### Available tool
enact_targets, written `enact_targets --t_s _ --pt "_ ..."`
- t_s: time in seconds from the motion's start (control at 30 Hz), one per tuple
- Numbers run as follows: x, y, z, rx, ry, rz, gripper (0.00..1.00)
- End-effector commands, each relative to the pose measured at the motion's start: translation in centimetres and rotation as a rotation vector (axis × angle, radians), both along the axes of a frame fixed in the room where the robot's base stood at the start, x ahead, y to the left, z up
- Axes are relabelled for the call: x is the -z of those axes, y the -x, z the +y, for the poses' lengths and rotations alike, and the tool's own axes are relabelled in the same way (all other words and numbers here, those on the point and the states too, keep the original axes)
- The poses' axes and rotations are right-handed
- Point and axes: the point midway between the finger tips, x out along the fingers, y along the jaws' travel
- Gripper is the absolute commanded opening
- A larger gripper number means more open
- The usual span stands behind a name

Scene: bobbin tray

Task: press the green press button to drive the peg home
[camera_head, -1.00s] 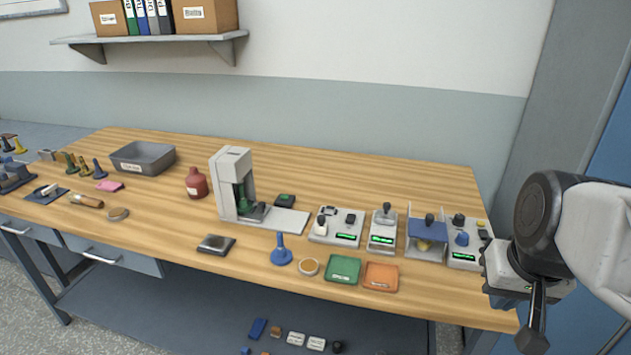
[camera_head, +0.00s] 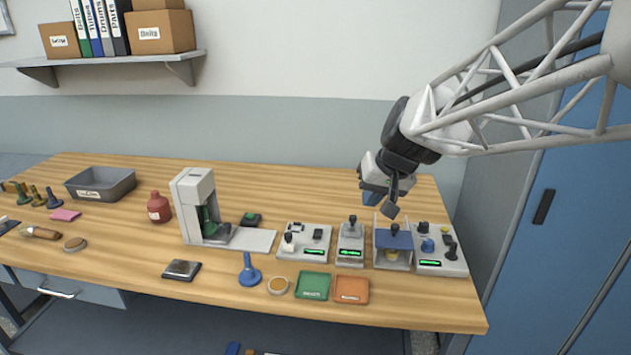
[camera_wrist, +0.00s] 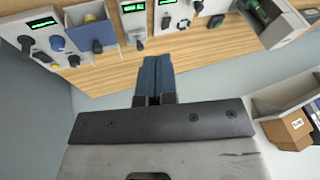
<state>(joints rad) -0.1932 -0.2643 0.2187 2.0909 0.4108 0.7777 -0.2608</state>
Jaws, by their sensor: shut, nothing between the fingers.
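The green press button (camera_head: 251,218) is the green top of a small dark box on the bench, just right of the press. The press (camera_head: 193,205) is a pale upright frame with a flat plate reaching right. A green bobbin-like piece (camera_head: 208,222) stands inside it; whether a peg sits there is too small to tell. My gripper (camera_head: 390,209) is shut and empty, above the devices at the bench's right, well right of the button. In the wrist view its blue fingers (camera_wrist: 153,78) are together, and the press (camera_wrist: 285,28) shows at the upper right.
Several pale devices with green displays, such as the one with the blue knob (camera_head: 440,255), stand at the right. A blue funnel-like piece (camera_head: 249,272), a green tray (camera_head: 312,286) and an orange tray (camera_head: 351,290) lie in front. A red bottle (camera_head: 159,208) stands left of the press.

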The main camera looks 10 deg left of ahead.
Motion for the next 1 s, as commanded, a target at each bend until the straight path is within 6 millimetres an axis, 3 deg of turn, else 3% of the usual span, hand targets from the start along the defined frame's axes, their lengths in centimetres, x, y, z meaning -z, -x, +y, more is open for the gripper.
enact_targets --t_s 0.57,1.0 --pt "1.9 -11.6 11.2 -0.084 -0.124 -0.044 0.00" --pt "5.3 -19.1 20.6 -0.130 -0.208 -0.076 0.00"
